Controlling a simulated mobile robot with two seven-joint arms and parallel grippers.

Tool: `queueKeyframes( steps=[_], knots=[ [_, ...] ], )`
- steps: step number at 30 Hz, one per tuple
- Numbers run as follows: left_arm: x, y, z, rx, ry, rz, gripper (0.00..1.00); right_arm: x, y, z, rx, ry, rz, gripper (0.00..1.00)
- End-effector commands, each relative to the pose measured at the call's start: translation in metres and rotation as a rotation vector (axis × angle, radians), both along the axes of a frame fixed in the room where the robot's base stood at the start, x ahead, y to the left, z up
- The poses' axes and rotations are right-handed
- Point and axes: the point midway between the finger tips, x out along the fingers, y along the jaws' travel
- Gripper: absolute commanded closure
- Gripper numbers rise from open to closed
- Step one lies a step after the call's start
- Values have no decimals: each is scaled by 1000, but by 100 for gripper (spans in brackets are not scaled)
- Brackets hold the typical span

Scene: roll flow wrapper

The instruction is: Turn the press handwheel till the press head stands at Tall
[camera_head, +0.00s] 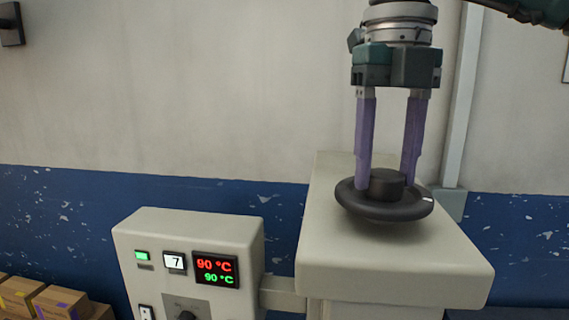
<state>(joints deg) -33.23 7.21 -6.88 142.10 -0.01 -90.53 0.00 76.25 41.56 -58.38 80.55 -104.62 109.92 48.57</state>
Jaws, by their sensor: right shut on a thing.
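The press handwheel (386,211) is a black disc with a raised round hub (387,184), lying flat on top of the beige press housing (460,262). A small white mark shows on the right side of its rim. My right gripper (387,183) points straight down from above, with one purple finger on each side of the hub, shut on the handwheel. The press head and any Tall marking are not in view. My left gripper is not in view.
A beige control box (128,240) stands left of the housing. Cardboard boxes (58,302) sit at lower left. A grey vertical pipe (462,100) runs up the wall behind.

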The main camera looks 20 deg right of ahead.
Motion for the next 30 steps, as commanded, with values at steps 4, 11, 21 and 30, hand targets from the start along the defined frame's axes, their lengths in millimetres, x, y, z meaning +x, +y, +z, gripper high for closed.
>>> queueKeyframes(
  steps=[4,11,21,30],
  knots=[
    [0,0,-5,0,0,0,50,0,0,0,1,2,-136,100],
    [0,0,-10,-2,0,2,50,0,0,0,2,0,-355,100],
    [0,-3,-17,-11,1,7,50,0,1,0,2,3,-675,100],
    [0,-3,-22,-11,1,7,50,0,1,1,3,2,-910,100]
  ],
)
